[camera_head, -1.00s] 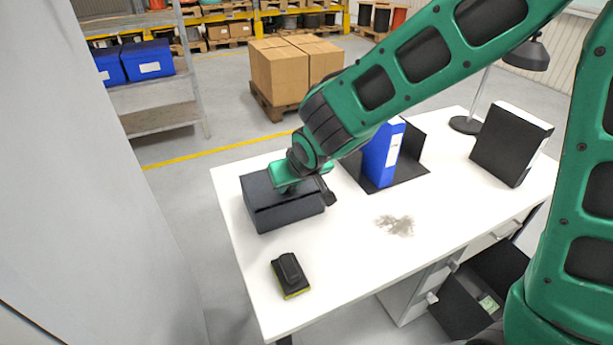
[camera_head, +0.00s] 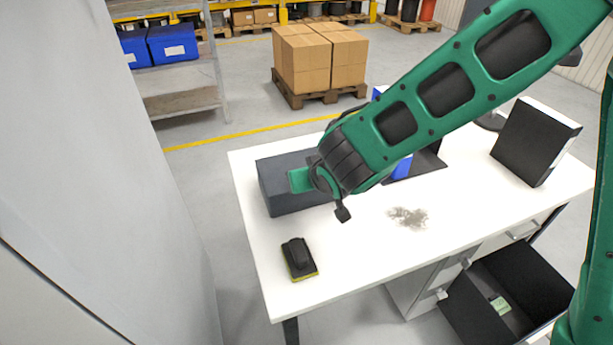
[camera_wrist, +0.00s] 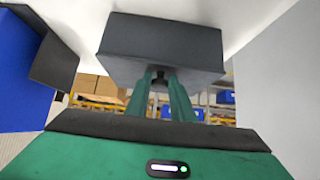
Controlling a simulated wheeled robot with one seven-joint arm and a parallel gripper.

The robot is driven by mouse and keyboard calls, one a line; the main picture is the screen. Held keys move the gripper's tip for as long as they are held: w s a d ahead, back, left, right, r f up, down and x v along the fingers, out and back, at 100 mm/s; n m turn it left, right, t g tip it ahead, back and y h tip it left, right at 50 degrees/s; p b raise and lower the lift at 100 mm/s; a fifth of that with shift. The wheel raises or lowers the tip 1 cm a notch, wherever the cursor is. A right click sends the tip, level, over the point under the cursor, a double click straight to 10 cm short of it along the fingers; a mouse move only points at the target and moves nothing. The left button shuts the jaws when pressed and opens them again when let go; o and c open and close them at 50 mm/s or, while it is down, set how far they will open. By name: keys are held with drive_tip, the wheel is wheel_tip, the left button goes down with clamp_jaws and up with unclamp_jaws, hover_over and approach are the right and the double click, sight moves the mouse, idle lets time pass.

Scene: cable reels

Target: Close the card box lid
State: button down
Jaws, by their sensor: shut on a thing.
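The card box (camera_head: 274,187) is a dark grey box at the left end of the white desk. Its top looks flat and level in the head view, with its right part hidden behind my arm. I cannot tell whether that piece belongs to the lid.
A black and yellow sponge-like block (camera_head: 299,258) lies in front of the box. A blue binder (camera_head: 402,168) is partly behind my arm, and a black binder (camera_head: 533,143) stands at right. A dark drawer (camera_head: 535,292) hangs open below.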

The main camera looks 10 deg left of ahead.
drive_tip(key=c, duration=1.6)
unclamp_jaws()
drive_tip(key=shift+s+d+f+g, duration=0.15)
drive_tip(key=shift+s+f, duration=0.05)
drive_tip(key=shift+f, duration=0.2)
drive_tip(key=shift+s+d+f+g, duration=0.1)
drive_tip(key=shift+s+f+g, duration=0.1)
drive_tip(key=shift+f, duration=0.15)
drive_tip(key=shift+o, duration=0.2)
drive_tip(key=shift+d, duration=0.1)
drive_tip(key=shift+r, duration=0.1)
drive_tip(key=r+v, duration=0.1)
drive_tip(key=v, duration=1)
drive_tip(key=shift+w+a, duration=0.3)
drive_tip(key=shift+a, duration=0.05)
drive_tip(key=shift+f, duration=0.1)
